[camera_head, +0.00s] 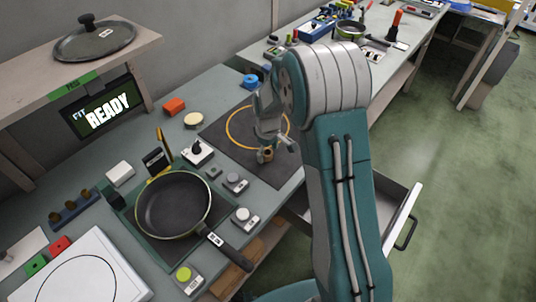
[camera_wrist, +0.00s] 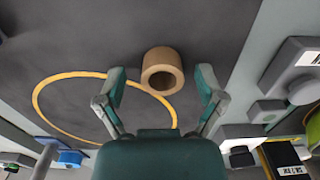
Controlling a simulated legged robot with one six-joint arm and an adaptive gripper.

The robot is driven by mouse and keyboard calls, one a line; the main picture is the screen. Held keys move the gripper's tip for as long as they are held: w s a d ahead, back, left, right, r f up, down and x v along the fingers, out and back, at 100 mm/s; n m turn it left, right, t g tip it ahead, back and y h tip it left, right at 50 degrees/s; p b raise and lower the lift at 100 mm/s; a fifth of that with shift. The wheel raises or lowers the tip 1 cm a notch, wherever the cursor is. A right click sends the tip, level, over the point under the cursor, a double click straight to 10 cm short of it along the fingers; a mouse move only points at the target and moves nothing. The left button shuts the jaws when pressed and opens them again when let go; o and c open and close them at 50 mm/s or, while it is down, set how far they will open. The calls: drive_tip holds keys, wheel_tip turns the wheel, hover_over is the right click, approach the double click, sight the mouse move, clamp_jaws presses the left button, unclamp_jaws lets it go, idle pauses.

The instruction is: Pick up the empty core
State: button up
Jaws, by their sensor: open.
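The empty core is a short tan cardboard ring (camera_wrist: 162,62) with an open hollow middle. It sits on a dark mat (camera_wrist: 220,25), at the edge of a yellow circle (camera_wrist: 35,100). My gripper (camera_wrist: 161,88) is open, with one finger on each side of the core in the wrist view. Gaps show between both fingers and the core. In the head view, the core (camera_head: 266,154) shows small and partly hidden beside my gripper (camera_head: 278,147).
A frying pan (camera_head: 172,205) stands on the bench to the left, its handle toward the front edge. Several small knob and button boxes (camera_head: 236,182) lie between pan and mat. An open drawer (camera_head: 402,217) juts out at the right. The mat around the core is otherwise clear.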

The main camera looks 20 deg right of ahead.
drive_tip(key=shift+a+f, duration=0.1)
drive_tip(key=shift+a, duration=0.2)
drive_tip(key=shift+d, duration=0.2)
drive_tip(key=c, duration=0.8)
